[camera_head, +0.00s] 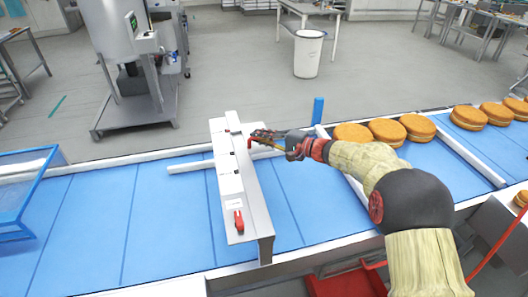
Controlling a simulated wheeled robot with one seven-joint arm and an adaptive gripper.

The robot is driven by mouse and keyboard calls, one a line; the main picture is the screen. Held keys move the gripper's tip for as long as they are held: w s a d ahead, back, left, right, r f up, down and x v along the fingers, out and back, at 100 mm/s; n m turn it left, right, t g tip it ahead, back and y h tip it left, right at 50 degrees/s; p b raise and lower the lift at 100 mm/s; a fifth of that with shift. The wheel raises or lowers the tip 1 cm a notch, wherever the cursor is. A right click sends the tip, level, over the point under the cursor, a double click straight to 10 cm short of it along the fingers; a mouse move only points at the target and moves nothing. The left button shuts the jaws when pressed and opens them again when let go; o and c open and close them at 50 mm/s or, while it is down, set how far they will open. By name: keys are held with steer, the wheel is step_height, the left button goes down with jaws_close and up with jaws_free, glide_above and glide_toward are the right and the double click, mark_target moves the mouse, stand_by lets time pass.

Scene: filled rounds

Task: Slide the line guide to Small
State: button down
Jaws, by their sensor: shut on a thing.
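A white beam (258,212) crosses the blue conveyor, with small dark marks and labels along its top that are too small to read. A red lever (239,222) sits at its near end. My gripper (257,137) is at the beam's far end, reaching in from the right, shut on a small part there. This looks like the line guide's handle, mostly hidden by the fingers, with a bit of red showing. I cannot tell which mark the guide stands at.
Several round filled cakes (387,132) lie on the belt at the right, behind my arm. A blue-framed clear guard (25,195) stands at the left. A blue post (318,110) rises at the belt's far edge. A red crate (345,283) is below the near edge.

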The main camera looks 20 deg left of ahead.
steer(key=shift+w+a, duration=0.2)
steer(key=shift+w, duration=0.25)
steer(key=shift+f, duration=0.1)
steer(key=c, duration=2.1)
jaws_free()
steer(key=shift+c, duration=0.2)
steer(key=v, duration=1.2)
